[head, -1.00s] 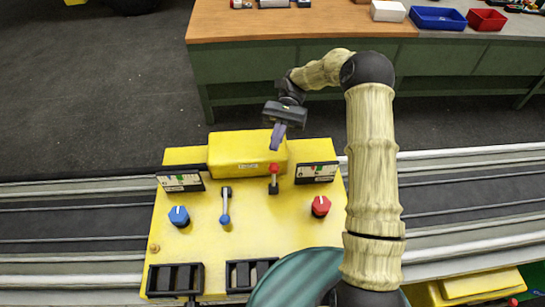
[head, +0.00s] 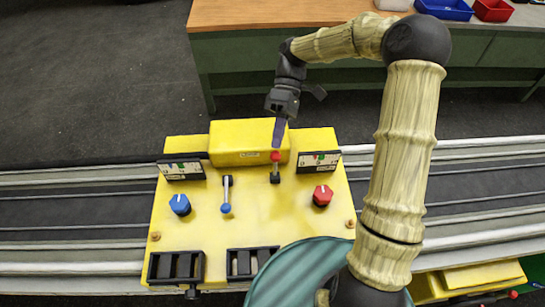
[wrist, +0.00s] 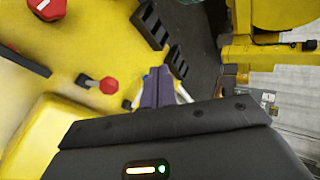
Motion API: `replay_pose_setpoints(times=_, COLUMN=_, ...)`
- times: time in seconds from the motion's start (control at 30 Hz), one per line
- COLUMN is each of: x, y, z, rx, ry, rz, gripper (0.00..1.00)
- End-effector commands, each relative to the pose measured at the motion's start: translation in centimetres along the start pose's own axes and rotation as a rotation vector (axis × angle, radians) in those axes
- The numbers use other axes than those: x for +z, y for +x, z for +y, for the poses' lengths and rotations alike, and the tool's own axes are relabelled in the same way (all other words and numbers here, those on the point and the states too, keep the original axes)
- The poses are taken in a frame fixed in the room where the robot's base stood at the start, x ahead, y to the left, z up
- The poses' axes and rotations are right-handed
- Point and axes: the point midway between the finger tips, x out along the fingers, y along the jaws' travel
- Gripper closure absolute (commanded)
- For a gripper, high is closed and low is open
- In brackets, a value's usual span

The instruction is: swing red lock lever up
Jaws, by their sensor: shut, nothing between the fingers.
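The red lock lever (head: 275,158) stands on the yellow panel (head: 250,215), in front of the raised yellow box. Its red knob is on a short stem with a black base. My gripper (head: 278,143) is shut and empty, its purple fingers pointing down just behind the red knob; I cannot tell whether they touch it. In the wrist view the shut fingers (wrist: 158,88) appear right of the red lock lever (wrist: 108,85), with a gap between them in the picture. Nothing hides the knob there.
A blue-knobbed lever (head: 226,207), a blue dial (head: 180,205) and a red dial (head: 322,196) are on the panel. The raised yellow box (head: 248,143) and two upright gauges (head: 318,162) stand close to the lever. Black brackets line the front edge.

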Motion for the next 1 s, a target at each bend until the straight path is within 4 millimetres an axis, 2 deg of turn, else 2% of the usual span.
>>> replay_pose_setpoints(times=0.47, x=0.0, y=0.5, z=-0.8, rx=0.264, ry=-0.731, rz=-0.067, gripper=1.00)
replay_pose_setpoints(times=1.0, x=-0.6, y=0.6, z=-1.8, rx=0.504, ry=-1.527, rz=-0.356, gripper=1.00)
